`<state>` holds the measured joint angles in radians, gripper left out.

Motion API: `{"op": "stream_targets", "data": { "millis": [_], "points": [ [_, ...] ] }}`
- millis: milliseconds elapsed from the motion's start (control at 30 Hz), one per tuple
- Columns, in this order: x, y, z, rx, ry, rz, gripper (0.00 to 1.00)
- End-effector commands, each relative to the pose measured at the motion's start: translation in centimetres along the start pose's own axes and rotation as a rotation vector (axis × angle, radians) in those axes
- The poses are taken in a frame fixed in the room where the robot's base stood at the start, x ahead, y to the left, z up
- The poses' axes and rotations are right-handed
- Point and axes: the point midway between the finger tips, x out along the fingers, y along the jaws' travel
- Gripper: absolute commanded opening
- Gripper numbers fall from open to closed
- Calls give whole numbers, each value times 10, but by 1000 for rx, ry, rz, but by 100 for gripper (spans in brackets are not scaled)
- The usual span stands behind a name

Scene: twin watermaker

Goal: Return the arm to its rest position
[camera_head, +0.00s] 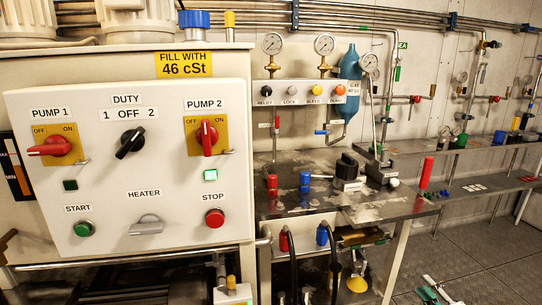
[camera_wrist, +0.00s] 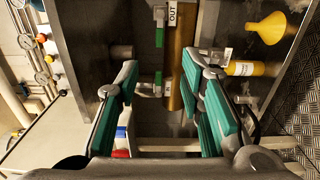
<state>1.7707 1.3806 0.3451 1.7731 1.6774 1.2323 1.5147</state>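My gripper (camera_wrist: 160,68) fills the lower part of the wrist view. Its two teal-padded fingers stand wide apart with nothing between them. Behind the gap are a brass-coloured cylinder (camera_wrist: 181,48) and green valve handles (camera_wrist: 159,37), beyond the fingertips. In the head view, green-and-pale finger-like parts at the bottom right edge look like my gripper (camera_head: 436,290), low over the floor to the right of the bench. The rest of my arm is out of that picture.
A control panel (camera_head: 130,210) fills the head view's left. A yellow funnel (camera_wrist: 266,27) is near my right finger in the wrist view. Chequered floor (camera_head: 495,268) is open at right.

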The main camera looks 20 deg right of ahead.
Motion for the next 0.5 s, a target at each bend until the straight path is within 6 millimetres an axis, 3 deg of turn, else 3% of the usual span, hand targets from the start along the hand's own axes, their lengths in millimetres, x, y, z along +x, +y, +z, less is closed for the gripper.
{"op": "stream_targets", "data": {
  "millis": [267,500],
  "points": [
    [21,29,-26,-122,125,-1,35],
    [43,63,-64,-281,286,8,35]
  ]
}}
